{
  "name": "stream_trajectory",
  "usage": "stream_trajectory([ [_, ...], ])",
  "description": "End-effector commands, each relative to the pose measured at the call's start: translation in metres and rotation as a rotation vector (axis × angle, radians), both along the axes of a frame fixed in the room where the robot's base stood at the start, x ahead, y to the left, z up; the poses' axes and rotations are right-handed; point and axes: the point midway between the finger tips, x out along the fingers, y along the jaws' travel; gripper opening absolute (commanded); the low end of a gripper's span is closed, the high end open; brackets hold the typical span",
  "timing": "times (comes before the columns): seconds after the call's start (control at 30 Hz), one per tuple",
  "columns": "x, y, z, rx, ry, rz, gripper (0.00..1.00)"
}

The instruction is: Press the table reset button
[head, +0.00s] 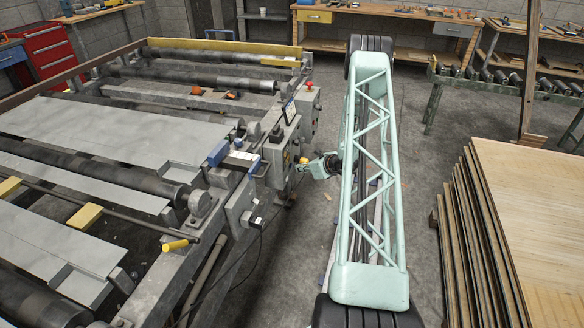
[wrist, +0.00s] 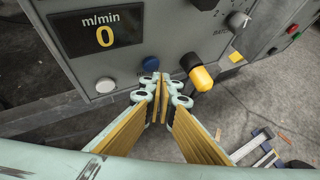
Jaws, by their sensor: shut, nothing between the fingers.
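In the wrist view, a grey control panel (wrist: 135,40) carries a blue button (wrist: 150,63) and a pale round button (wrist: 105,85) below a display (wrist: 98,30) reading "m/min 0". I cannot read a label that says which one is the table reset button. My gripper (wrist: 158,82) is shut and empty, with its fingertips just below the blue button in the picture. I cannot tell whether they touch the panel. In the head view, my gripper (head: 302,165) is beside the control boxes (head: 283,150) on the roller table's right side.
A yellow-and-black handle (wrist: 203,77) sticks out just right of my fingertips, and a black knob (wrist: 237,21) is further right. The roller table (head: 150,262) fills the left. Veneer stacks (head: 530,200) stand at right. Grey floor (head: 275,255) lies between.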

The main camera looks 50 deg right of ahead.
Motion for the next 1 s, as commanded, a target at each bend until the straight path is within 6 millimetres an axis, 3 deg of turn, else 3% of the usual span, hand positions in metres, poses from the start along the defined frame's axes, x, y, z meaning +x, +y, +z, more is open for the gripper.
stream_trajectory([
  [1.0, -0.045, -0.018, 0.0, -0.001, 0.0, -0.001, 0.0],
])
